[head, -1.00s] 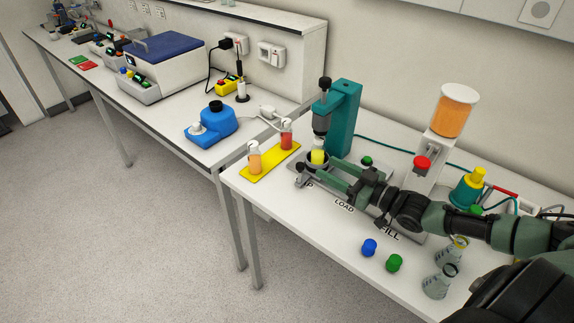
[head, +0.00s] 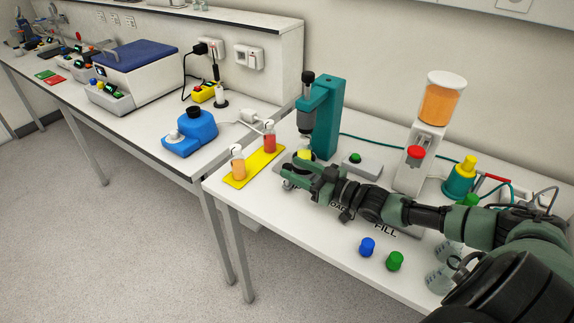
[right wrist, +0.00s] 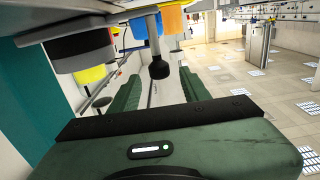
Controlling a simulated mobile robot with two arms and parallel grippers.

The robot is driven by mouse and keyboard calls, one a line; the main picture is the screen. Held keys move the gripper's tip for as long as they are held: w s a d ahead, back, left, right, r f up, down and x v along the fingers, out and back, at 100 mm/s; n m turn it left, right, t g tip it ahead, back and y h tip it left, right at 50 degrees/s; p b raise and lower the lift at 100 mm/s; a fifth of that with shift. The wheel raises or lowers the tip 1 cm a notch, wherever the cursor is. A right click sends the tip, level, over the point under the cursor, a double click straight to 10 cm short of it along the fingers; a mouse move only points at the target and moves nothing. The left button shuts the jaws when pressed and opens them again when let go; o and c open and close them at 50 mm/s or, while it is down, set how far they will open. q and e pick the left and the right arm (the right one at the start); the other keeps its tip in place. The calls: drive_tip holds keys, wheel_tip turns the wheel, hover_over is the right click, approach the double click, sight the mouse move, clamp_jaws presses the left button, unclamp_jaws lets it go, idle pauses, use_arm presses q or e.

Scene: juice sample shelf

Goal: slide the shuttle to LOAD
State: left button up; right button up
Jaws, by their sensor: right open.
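The shuttle's dark round cup (head: 303,166) stands at the left end of the track, below the teal press (head: 324,115), with a yellow piece (head: 305,154) in it. The track's letters are partly covered by my arm; part of LOAD (head: 341,205) and FILL (head: 385,231) show to the right. My right gripper (head: 287,177) is open, just in front of the cup. In the right wrist view a black knob (right wrist: 158,69) on a grey rod shows between the two green fingers, with space on both sides. My left gripper is out of view.
A yellow tray (head: 243,176) with two sample bottles lies to the left. A grey box with a green button (head: 356,159) sits behind my arm. The orange-filled dispenser (head: 440,104) stands at back right. Blue (head: 367,246) and green (head: 395,261) caps lie in front.

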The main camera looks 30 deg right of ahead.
sight(291, 167)
drive_tip(key=shift+x, duration=1.45)
clamp_jaws()
idle(0.4)
